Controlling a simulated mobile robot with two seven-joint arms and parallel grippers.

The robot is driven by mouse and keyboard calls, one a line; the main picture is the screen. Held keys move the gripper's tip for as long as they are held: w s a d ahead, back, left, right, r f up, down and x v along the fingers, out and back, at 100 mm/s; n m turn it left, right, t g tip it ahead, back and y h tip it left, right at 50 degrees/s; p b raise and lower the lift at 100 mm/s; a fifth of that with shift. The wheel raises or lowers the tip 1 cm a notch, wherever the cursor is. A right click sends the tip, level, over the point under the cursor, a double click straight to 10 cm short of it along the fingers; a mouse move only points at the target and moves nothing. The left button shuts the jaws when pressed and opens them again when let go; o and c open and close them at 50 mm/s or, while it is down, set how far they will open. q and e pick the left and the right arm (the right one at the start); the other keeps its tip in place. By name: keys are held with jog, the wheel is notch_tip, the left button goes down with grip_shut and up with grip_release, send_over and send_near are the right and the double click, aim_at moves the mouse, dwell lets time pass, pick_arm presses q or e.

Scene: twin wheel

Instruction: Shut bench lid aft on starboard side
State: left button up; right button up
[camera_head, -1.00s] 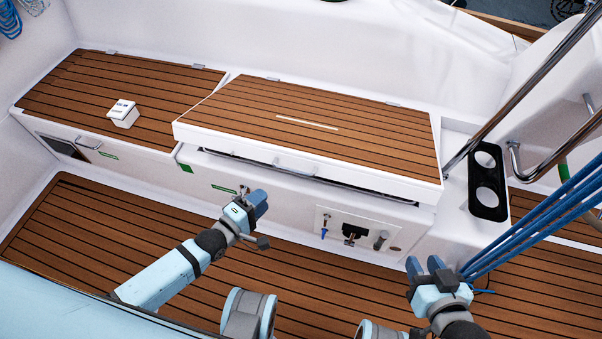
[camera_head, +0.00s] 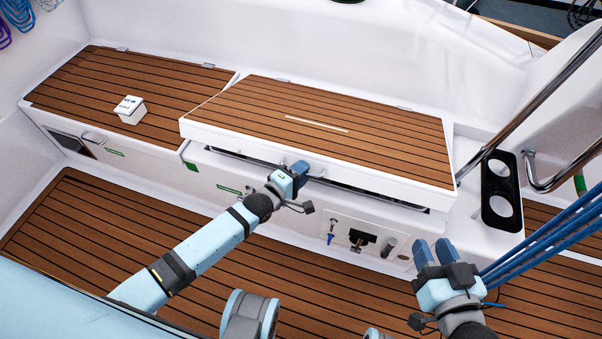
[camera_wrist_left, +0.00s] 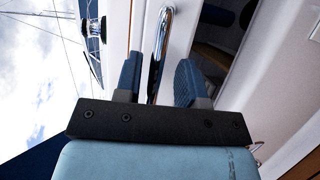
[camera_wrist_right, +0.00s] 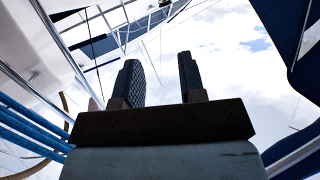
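The bench lid (camera_head: 330,130) with teak slats is raised slightly at its front, with a dark gap (camera_head: 375,190) between it and the bench front. In the left wrist view the handle (camera_wrist_left: 160,50) stands between the two spread fingers of the left gripper (camera_wrist_left: 158,78); contact cannot be told. My right gripper (camera_head: 432,251) is open and empty in the air, near the blue ropes; in its wrist view its fingers (camera_wrist_right: 158,78) are apart against sky.
A black cup holder (camera_head: 501,190) and steel rail (camera_head: 535,95) stand at right. Blue ropes (camera_head: 545,230) run beside my right gripper. A fittings panel (camera_head: 362,238) is below the lid.

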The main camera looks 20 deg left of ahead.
pick_arm(q)
grip_shut()
jog(key=shift+f, duration=0.1)
pick_arm(e)
jog(key=shift+f, duration=0.1)
